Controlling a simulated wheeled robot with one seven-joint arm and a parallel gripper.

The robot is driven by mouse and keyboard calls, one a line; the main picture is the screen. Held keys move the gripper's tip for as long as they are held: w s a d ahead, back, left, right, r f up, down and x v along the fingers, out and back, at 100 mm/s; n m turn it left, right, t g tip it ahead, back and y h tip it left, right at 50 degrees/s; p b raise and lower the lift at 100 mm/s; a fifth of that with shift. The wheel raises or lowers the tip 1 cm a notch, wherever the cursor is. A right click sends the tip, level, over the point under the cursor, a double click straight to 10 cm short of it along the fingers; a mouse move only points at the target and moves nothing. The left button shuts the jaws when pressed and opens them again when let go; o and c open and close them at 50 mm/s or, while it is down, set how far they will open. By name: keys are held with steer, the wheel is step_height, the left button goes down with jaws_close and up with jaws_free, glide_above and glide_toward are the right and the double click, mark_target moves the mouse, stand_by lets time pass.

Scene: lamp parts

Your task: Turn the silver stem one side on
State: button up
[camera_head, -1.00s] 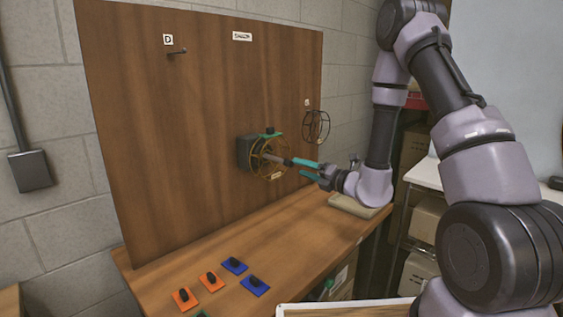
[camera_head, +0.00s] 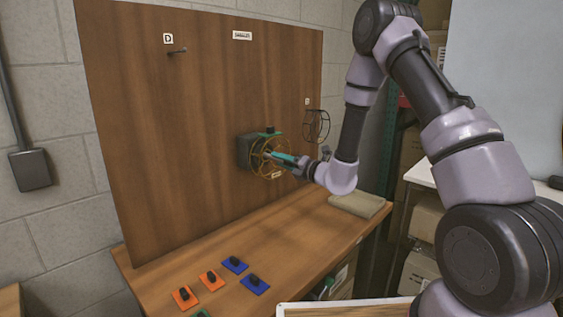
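A dark grey box (camera_head: 244,151) is fixed to the wooden board, with a yellowish round wire cage (camera_head: 254,168) on its front and a green piece (camera_head: 268,134) on top. My gripper (camera_head: 272,155) points left into the front of this cage, its teal fingers at the cage's middle. The silver stem is not clearly visible now; the fingers and wires cover the place where it showed earlier. The fingers look close together, but the view is too small to tell whether they are shut on the stem.
A black wire cage (camera_head: 316,125) hangs at the board's right edge, just behind my wrist. An empty hook (camera_head: 177,51) is at upper left under a "D" label. Orange tiles (camera_head: 185,297) and blue tiles (camera_head: 255,285) with black knobs lie on the bench (camera_head: 300,232). A beige pad (camera_head: 357,205) lies at right.

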jaws_close()
steer(key=shift+n, duration=0.3)
steer(key=n, duration=1.1)
stand_by(0.4)
steer(key=o, duration=0.5)
jaws_free()
